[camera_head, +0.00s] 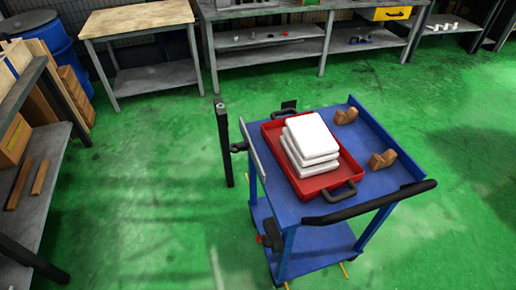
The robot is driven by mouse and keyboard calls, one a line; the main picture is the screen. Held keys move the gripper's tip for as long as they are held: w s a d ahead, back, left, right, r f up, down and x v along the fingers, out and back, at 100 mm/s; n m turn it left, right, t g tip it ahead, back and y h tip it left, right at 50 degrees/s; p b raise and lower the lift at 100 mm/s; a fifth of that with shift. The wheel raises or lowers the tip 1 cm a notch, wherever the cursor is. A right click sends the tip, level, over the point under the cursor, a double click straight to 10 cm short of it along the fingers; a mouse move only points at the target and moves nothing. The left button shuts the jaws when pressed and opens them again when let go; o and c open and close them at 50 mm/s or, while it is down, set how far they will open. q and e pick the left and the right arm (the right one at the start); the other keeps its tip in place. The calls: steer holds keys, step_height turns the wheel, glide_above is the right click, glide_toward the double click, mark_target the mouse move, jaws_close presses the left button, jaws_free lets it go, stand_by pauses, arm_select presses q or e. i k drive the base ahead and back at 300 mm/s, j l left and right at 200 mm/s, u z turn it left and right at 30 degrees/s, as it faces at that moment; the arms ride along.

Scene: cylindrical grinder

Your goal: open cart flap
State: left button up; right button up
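A blue cart (376,186) stands right of centre in the head view. A narrow panel with a pale face (252,150), which looks like the flap, stands upright along the cart top's left edge. A dark knob-like part (239,147) sits at its outer side, beside a dark upright bar (224,145). I cannot tell whether these are joined to the panel. A dark part with a red spot (271,235) is lower on the cart's left side. Neither of my grippers shows in this view.
A red tray (336,185) with stacked white blocks (311,138) and two brown parts (382,159) rest on the cart. A black handle (370,205) crosses its front. A wooden-topped table (138,18), benches (265,57) and a left shelf (45,180) surround clear green floor (140,190).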

mark_target(241, 146)
steer(key=i+j+z, duration=0.1)
steer(key=z, duration=0.3)
steer(key=i+j+z, duration=0.1)
steer(key=j+z, duration=0.15)
steer(key=z, duration=0.15)
steer(key=j+z, duration=0.2)
steer(key=z, duration=0.25)
steer(key=i+j+z, duration=0.1)
steer(key=j+z, duration=0.3)
steer(key=l, duration=0.15)
